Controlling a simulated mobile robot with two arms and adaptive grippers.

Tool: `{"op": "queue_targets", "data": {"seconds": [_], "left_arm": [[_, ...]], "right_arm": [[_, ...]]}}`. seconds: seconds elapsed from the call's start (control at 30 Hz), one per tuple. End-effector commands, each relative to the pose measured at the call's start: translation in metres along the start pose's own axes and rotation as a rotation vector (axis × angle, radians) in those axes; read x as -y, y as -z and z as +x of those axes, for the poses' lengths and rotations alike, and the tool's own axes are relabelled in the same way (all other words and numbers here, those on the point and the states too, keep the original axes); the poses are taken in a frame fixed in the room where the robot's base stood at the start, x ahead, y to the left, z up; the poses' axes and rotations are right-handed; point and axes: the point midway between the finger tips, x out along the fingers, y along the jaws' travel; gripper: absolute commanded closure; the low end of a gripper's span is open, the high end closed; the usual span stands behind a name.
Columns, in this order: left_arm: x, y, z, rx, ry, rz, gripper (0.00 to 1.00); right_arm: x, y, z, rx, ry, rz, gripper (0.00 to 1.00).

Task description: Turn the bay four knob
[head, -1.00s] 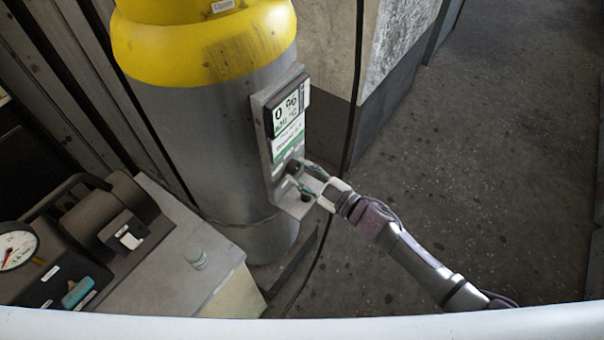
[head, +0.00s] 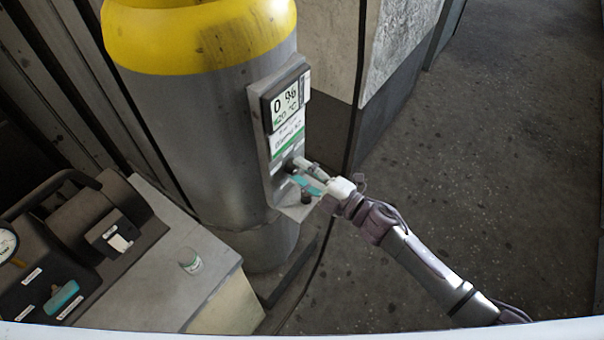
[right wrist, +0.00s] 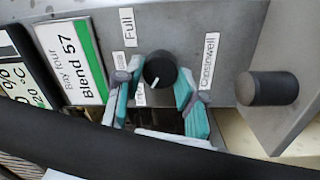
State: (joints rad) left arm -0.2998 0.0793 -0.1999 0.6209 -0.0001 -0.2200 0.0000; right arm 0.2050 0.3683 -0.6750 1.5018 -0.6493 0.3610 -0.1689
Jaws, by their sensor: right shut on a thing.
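The black round knob (right wrist: 159,69) is on the grey panel (right wrist: 225,55) marked "Bay four Blend 57" in the right wrist view. Its white pointer mark points down and slightly left. Small labels surround it, one reading "Full". My right gripper (right wrist: 153,77) has a teal-padded finger on each side of the knob and is shut on it. In the head view, the right gripper (head: 298,172) is at the lower part of the panel (head: 258,130), largely covering the knob. My left gripper is out of view.
The panel is on a grey cylinder with a yellow top (head: 200,35). A second black knob or peg (right wrist: 273,88) sticks out to the right. A bench (head: 165,265) with a small jar (head: 190,260) and a gauge unit stands left. Open floor (head: 480,130) lies right.

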Motion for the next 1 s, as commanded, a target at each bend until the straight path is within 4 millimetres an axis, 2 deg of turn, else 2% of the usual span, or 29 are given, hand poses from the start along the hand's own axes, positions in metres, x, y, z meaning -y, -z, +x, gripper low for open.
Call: {"op": "queue_targets", "data": {"seconds": [0.57, 0.6, 0.73, 1.0], "left_arm": [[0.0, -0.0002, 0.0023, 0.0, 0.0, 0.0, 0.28], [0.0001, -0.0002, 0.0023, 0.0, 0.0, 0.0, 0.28], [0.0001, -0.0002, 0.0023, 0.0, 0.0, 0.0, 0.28], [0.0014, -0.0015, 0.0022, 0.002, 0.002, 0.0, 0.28]], "right_arm": [[0.002, -0.0002, -0.0007, -0.002, 0.004, -0.036, 0.96], [0.002, -0.0002, -0.0007, -0.002, 0.004, -0.036, 0.58], [0.0017, -0.0002, -0.0006, -0.002, 0.003, -0.035, 0.36], [0.0007, -0.0001, -0.0003, -0.002, 0.001, -0.034, 0.36]]}}
